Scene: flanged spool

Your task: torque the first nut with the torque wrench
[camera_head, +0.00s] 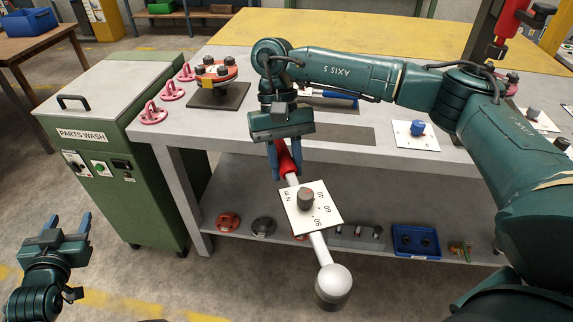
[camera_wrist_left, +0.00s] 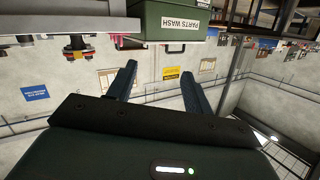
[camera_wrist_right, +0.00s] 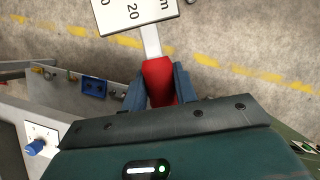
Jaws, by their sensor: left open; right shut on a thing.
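The torque wrench has a red handle (camera_head: 286,158), a pale shaft, a white dial plate (camera_head: 323,212) marked with numbers and N m, and a round grey head (camera_head: 333,286). My right gripper (camera_head: 285,165) is shut on the red handle, in front of the bench, with the head hanging toward the floor. The right wrist view shows the red handle (camera_wrist_right: 160,82) between the fingers (camera_wrist_right: 160,90). The flanged spool (camera_head: 215,72), with a red-orange flange and several dark nuts, stands on a dark plate at the bench's left end. My left gripper (camera_head: 70,228) is open and empty at lower left.
The grey bench (camera_head: 345,165) has a lower shelf carrying flanges and a blue bin (camera_head: 416,241). Pink-red shackle-like parts (camera_head: 153,113) lie at its left edge. A green parts washer (camera_head: 110,140) stands left. A blue-knobbed white dial card (camera_head: 416,134) lies on the bench.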

